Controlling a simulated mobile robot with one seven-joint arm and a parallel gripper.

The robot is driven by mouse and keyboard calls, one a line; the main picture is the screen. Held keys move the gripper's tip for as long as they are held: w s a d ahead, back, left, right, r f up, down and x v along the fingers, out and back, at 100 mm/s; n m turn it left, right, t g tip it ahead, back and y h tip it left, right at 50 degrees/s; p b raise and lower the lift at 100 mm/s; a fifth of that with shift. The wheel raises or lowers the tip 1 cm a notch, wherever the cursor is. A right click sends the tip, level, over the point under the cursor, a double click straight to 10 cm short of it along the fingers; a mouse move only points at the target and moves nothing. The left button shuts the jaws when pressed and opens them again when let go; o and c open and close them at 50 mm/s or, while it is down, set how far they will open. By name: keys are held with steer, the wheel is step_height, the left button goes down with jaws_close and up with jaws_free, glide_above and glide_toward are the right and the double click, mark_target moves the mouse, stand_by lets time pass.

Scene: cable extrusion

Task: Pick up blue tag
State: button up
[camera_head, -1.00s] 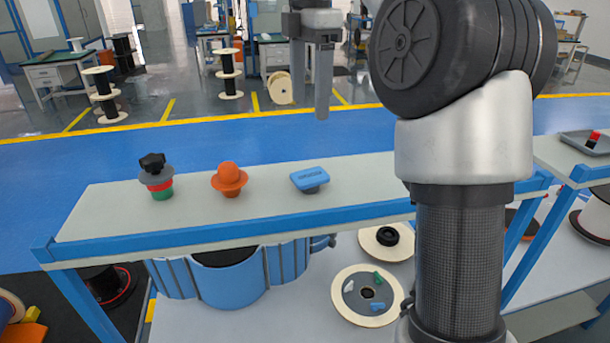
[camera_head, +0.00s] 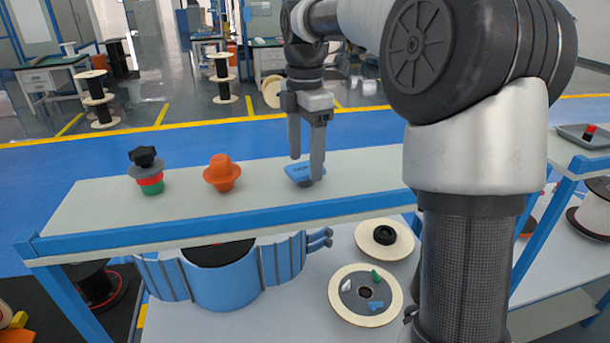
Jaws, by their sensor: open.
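The blue tag (camera_head: 299,172) is a flat blue piece on a dark round base. It sits on the pale top shelf (camera_head: 110,207), at the right of the row of items. My gripper (camera_head: 306,168) points down at the tag, open, with one finger on each side in the picture. The right finger overlaps the tag's right part and hides it. I cannot tell whether the fingers touch the tag.
An orange knob (camera_head: 222,173) stands left of the tag. Further left is a stack with a black knob (camera_head: 146,158) over grey, red and green parts. Below are a blue container (camera_head: 225,275) and spools (camera_head: 385,239). A grey tray (camera_head: 585,137) lies at the right.

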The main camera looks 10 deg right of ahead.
steer(key=shift+f, duration=0.55)
steer(key=c, duration=1.1)
